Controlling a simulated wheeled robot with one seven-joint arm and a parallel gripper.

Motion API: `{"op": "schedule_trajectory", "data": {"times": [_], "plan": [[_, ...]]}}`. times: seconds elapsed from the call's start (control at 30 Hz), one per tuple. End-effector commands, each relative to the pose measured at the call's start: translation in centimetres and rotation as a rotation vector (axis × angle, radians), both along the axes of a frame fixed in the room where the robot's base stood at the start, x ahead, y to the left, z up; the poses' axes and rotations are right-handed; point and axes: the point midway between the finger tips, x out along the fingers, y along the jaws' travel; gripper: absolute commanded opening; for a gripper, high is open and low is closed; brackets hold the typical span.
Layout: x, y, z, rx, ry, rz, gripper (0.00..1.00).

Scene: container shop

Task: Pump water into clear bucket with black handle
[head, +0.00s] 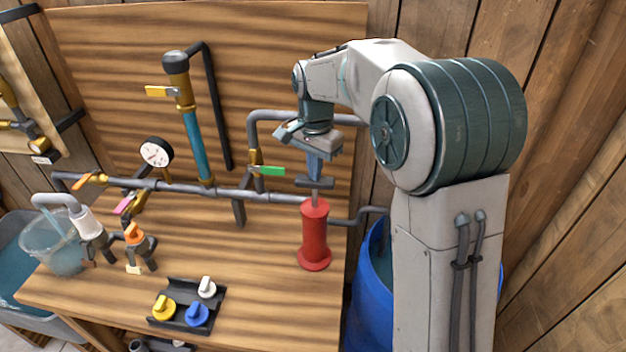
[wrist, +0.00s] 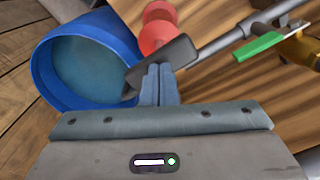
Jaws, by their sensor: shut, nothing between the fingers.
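The red pump (head: 314,240) stands upright on the bench, with a dark crossbar handle (head: 304,182) on its rod. My gripper (head: 315,176) points down with its fingers closed together, empty, right at the top of the handle. In the wrist view, the fingertips (wrist: 160,68) overlap the dark handle (wrist: 178,60); whether they press on it I cannot tell. The red pump body (wrist: 157,30) shows beyond. The clear bucket (head: 42,240) is at the far left under a grey spout (head: 52,199). It holds bluish water, and a pale streak shows below the spout. Its handle is hard to make out.
A blue barrel (head: 370,300) of water stands right of the bench; the wrist view shows it too (wrist: 45,75). Pipes, a gauge (head: 156,152) and coloured valves, including a green lever (head: 268,171), line the back. A black tray (head: 182,324) of knobs lies at front.

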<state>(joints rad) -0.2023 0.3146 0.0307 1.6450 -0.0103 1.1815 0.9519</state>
Motion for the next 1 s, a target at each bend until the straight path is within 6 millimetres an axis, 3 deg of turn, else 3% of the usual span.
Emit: {"op": "schedule_trajectory", "data": {"times": [0.57, 0.77, 1.0], "plan": [[-0.1, 0.0, -4.5, 0.0, 0.004, 0.0, 0.0], [-0.1, 0.0, -3.6, 0.0, 0.004, 0.0, 0.0], [-0.1, 0.0, -0.7, -0.001, 0.003, 0.0, 0.0]]}}
